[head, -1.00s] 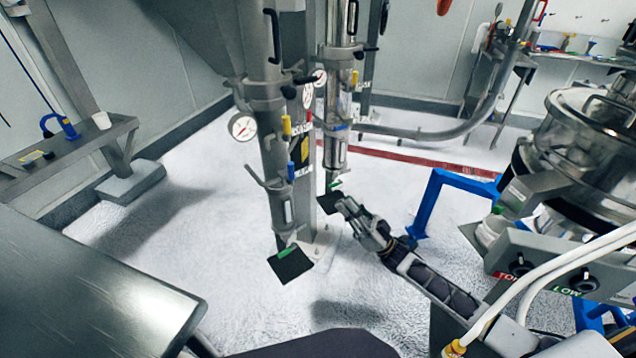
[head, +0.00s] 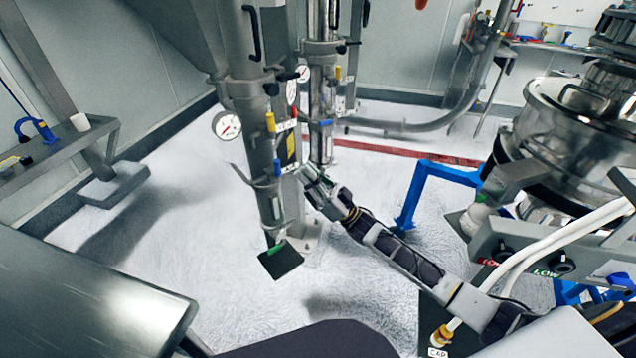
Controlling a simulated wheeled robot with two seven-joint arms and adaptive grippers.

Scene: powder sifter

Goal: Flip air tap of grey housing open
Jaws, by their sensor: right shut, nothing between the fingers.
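The grey housing (head: 252,130) is an upright, dull grey tube left of centre, with a white dial gauge on its left. It carries a small yellow handle (head: 270,122) and, lower, a small blue handle (head: 277,168). I cannot tell for certain which of these is the air tap or how it is turned. My right gripper (head: 309,178) is shut and empty. It appears just right of the housing's lower part, pointing up and left, with a visible gap to the blue handle. My left gripper is out of view.
A shiny steel tube (head: 322,100) stands just behind the grey housing. A blue frame (head: 430,178) stands right of my gripper. A large steel sifter (head: 570,130) and a control box (head: 540,255) fill the right. A metal surface (head: 85,300) lies at lower left.

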